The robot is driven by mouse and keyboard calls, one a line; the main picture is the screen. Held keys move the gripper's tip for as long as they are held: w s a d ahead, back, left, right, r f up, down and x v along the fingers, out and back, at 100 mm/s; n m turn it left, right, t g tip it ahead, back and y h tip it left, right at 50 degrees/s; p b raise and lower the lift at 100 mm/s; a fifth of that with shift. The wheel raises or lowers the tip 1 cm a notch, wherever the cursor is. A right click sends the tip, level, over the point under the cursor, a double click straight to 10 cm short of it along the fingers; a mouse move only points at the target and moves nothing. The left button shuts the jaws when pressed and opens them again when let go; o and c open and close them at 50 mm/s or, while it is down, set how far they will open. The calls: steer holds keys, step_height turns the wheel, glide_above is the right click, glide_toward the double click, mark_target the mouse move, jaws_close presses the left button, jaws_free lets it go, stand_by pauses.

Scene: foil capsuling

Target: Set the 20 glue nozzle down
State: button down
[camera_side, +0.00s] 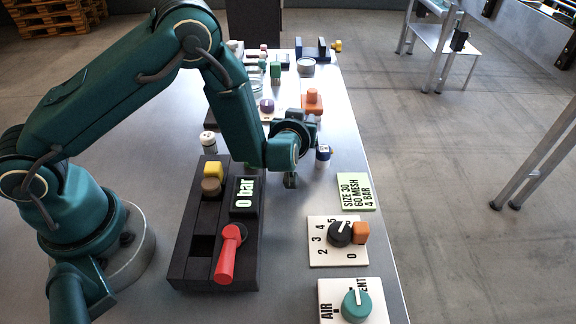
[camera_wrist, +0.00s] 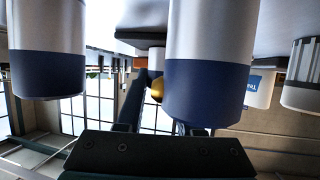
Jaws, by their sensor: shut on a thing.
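Two large white-and-blue cylinders (camera_wrist: 210,70) (camera_wrist: 48,55) fill much of the wrist view. No number 20 is readable.
The black panel (camera_side: 180,270) carries a red lever (camera_side: 229,255) and a "0 bar" display (camera_side: 244,193). A small blue-and-white container (camera_side: 323,153) stands right of my gripper. A green note (camera_side: 355,192) and dial plates (camera_side: 322,257) lie nearer the front. Several items crowd the back.

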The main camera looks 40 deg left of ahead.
steer(key=c, duration=0.5)
jaws_free()
steer(key=shift+c, duration=0.2)
